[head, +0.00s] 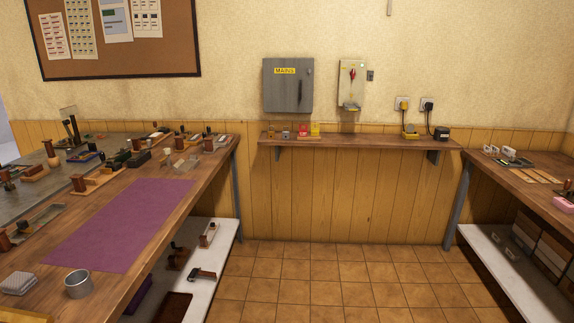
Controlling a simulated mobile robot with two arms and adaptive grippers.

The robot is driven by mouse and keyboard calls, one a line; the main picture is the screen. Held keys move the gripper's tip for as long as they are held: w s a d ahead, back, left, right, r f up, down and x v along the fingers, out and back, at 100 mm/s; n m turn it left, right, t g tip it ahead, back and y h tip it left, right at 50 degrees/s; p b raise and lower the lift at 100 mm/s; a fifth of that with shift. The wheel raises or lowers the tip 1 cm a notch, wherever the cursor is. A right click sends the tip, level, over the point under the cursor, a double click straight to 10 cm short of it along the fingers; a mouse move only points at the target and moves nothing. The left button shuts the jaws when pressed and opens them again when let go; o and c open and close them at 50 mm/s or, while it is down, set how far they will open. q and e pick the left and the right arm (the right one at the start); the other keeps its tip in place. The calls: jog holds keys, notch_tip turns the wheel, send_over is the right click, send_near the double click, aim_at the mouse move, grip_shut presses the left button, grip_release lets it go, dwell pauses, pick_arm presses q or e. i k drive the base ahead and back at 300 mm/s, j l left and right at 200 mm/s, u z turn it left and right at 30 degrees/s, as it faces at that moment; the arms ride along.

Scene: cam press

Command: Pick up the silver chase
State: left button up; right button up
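I cannot pick out the silver chase for certain in the head view. A round silver metal cup or ring (79,285) stands on the near end of the left workbench (140,281). Small pale metal-looking pieces (499,152) lie by a dark green tray on the right workbench (542,188); they are too small to tell. Neither of my grippers is in view.
A purple mat (120,226) lies bare on the left bench, with many wooden-handled tools behind it. A white lower shelf (190,290) holds more tools. A wall shelf (360,142) carries small boxes and chargers. The tiled floor (340,285) between the benches is clear.

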aim_at(210, 146)
jog(key=i+l+u, duration=0.1)
jog(key=i, duration=1.75)
jog(key=i+u, duration=0.45)
jog(key=i+l+u, duration=0.15)
jog(key=i+u, duration=0.3)
jog(key=k, duration=0.05)
